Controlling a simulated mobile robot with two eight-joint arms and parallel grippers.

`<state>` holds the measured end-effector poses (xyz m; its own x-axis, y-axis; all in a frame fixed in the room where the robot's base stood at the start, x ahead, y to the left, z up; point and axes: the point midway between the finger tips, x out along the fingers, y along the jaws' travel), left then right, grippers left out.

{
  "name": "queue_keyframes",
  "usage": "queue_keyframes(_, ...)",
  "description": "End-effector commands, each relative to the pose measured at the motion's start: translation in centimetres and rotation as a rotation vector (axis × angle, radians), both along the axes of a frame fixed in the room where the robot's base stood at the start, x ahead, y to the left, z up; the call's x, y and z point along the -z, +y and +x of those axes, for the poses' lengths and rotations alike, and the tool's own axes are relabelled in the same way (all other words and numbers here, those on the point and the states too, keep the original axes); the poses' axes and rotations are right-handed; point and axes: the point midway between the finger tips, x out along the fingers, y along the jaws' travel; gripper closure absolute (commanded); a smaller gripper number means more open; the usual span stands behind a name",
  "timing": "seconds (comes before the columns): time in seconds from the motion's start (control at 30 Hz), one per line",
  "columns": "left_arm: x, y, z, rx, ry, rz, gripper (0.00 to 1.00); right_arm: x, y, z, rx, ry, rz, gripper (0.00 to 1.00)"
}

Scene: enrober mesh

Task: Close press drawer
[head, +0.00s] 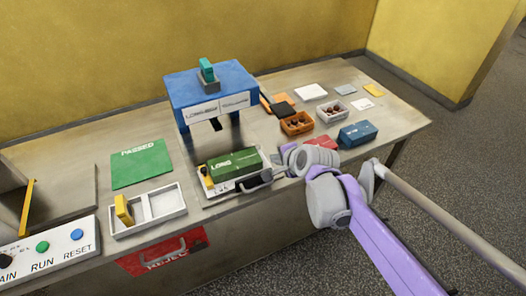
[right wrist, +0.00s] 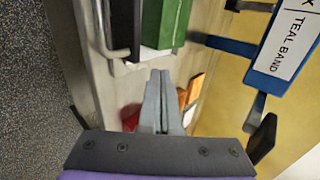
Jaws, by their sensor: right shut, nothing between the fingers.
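The blue press (head: 228,82) stands at the back of the bench with a teal piece (head: 206,68) on top. Its light grey drawer (head: 215,192) sticks out in front, with a green block (head: 235,163) marked LONG on it. A dark handle (head: 262,181) is at the drawer's front right. My right gripper (head: 279,172) is beside the drawer's right end; contact cannot be told. In the right wrist view its fingers (right wrist: 160,78) are shut and empty, pointing toward the green block (right wrist: 167,22), with the press (right wrist: 232,46) to the right. My left gripper is out of view.
A green PASSED mat (head: 141,164) and a white tray (head: 165,203) with a yellow piece lie left. Right of the press are brown (head: 297,123) and grey (head: 332,111) trays, a blue box (head: 358,134) and a red item (head: 322,143). A red reject bin (head: 160,255) is at the front.

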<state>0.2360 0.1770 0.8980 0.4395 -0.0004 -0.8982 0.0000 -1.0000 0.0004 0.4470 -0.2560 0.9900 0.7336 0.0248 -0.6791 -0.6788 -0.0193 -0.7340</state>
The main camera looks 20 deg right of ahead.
Motion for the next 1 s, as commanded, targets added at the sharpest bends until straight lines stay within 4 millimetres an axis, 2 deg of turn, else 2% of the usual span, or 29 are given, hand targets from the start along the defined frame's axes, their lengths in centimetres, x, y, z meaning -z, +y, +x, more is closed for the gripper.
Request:
queue_keyframes(0.4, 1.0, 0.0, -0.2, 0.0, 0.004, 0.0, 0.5, 5.6, 0.2, 5.9, -0.003, 0.001, -0.002, 1.0)
queue_keyframes(0.63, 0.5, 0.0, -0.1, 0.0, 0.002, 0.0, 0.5, 5.2, 0.3, 8.9, -0.003, 0.001, -0.003, 1.0)
queue_keyframes(1.0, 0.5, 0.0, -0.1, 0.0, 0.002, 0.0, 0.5, 5.3, 0.4, 9.6, -0.003, 0.001, -0.003, 1.0)
